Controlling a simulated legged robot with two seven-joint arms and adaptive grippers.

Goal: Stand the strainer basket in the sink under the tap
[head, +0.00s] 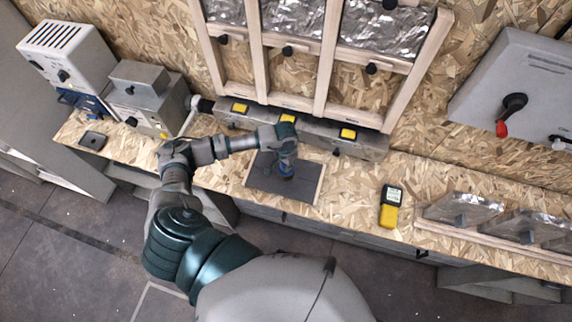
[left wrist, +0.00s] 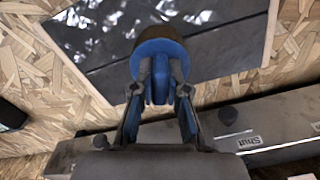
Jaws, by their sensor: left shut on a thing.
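My left gripper (head: 284,158) is over a dark rectangular panel (head: 308,187) in the wooden bench. In the left wrist view the gripper (left wrist: 160,78) is shut on a blue piece (left wrist: 152,53) with a round brownish far end. Its far end is over the dark, shiny panel (left wrist: 220,35); I cannot tell whether it touches. Whether this piece is a strainer basket I cannot tell. I see no clear sink or tap. My right gripper is not in view.
A grey rail with yellow labels (head: 347,133) runs behind the panel, below a wooden frame (head: 325,60). A yellow meter (head: 389,207) lies to the right, near a rack of silvery blocks (head: 463,208). Grey boxes (head: 140,95) stand at left. Bench between panel and meter is clear.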

